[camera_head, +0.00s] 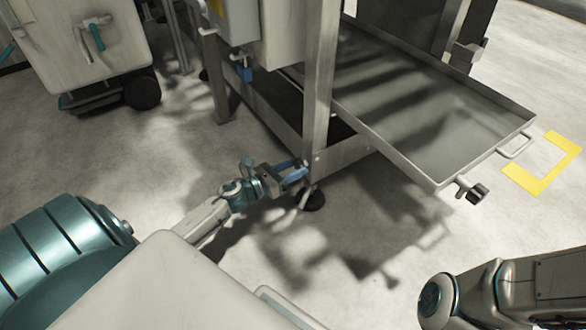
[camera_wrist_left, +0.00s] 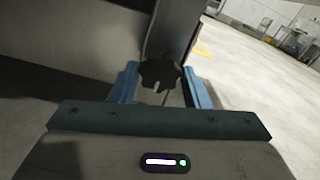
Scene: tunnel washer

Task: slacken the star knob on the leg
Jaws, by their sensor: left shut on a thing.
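The star knob (camera_wrist_left: 160,72) is black and lobed, on the front of the metal leg (camera_head: 321,75). In the left wrist view it sits between the two blue fingers of my left gripper (camera_wrist_left: 160,88), which is shut on it. In the head view my left gripper (camera_head: 294,175) is at the lower part of the leg, just above its black foot (camera_head: 312,199). There the fingers hide most of the knob. My right arm shows at the lower right, but its gripper is out of view.
A wide metal tray (camera_head: 440,120) with a handle juts out to the right of the leg. A black knob (camera_head: 478,194) sticks out below its front corner. A white wheeled cabinet (camera_head: 85,45) stands at the upper left. Yellow floor marking (camera_head: 548,165) lies at the right. The floor before the leg is clear.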

